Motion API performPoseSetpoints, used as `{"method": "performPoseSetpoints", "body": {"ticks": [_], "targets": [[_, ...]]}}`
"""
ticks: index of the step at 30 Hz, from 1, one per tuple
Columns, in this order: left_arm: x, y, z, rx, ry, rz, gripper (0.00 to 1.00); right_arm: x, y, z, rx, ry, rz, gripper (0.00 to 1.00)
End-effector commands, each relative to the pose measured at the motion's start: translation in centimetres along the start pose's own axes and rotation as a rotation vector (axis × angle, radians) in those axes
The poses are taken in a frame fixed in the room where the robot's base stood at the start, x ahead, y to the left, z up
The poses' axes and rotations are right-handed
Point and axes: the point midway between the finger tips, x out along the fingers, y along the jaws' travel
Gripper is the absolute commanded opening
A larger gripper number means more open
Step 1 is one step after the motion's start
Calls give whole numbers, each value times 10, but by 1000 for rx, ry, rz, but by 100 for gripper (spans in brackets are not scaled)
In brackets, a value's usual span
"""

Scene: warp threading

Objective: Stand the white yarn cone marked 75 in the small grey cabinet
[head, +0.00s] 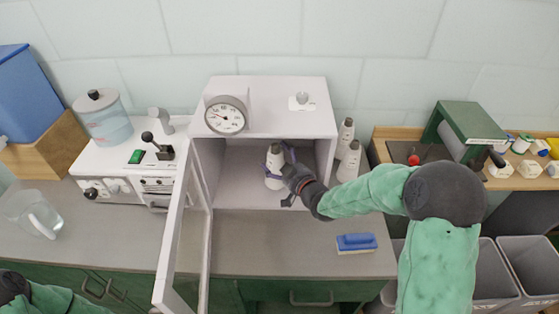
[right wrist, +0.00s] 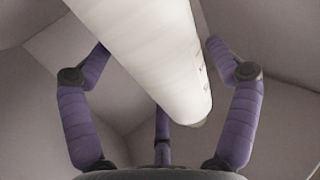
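A white yarn cone (head: 274,166) is inside the small grey cabinet (head: 232,198), whose door (head: 178,240) stands open to the left. The cone looks upright, with its base at or close to the cabinet floor. Its number cannot be read. My right gripper (head: 281,168) reaches in from the right with its purple fingers around the cone. In the right wrist view the cone (right wrist: 150,50) lies between the spread fingers (right wrist: 158,50). A narrow gap shows beside the right finger, and the left fingertip partly meets the cone's outline. My left gripper is out of view.
Two more cones (head: 345,135) (head: 350,162) stand right of the cabinet. A blue brush (head: 356,243) lies on the counter in front. A white machine (head: 120,165) stands left of the open door.

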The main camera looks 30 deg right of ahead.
Motion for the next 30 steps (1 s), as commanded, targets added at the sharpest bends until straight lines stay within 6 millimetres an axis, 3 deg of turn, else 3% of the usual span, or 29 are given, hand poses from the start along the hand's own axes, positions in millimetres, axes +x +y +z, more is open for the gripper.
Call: {"method": "performPoseSetpoints", "body": {"ticks": [14, 30], "targets": [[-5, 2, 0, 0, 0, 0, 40, -1, 0, -5, 0, 0, 0, 97], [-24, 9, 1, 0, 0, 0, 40, -99, 2, -4, -1, -1, 5, 97]]}}
